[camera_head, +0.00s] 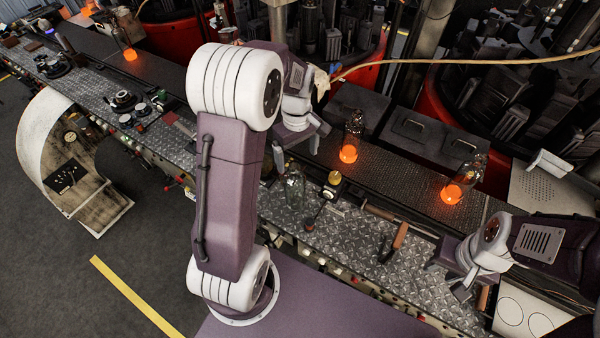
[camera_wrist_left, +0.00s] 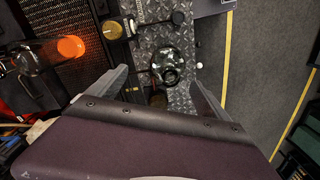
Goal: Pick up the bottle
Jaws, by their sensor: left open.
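A clear glass bottle (camera_head: 292,188) stands on the metal tread plate near the middle of the head view. In the left wrist view the bottle (camera_wrist_left: 168,66) shows from above, just beyond and between the fingertips. My left gripper (camera_head: 299,149) is open and empty, above and slightly behind the bottle in the head view. It also shows in the left wrist view (camera_wrist_left: 159,82), with its fingers apart. My right gripper (camera_head: 444,279) is over the plate at the right, with its fingers apart and nothing seen between them.
Glowing orange-bottomed bottles (camera_head: 348,153) (camera_head: 451,193) stand on the dark conveyor behind the plate. A brass-topped knob (camera_head: 334,178) is close to the right of the clear bottle. A wooden-handled tool (camera_head: 400,236) lies farther right. Machinery with red rims stands behind.

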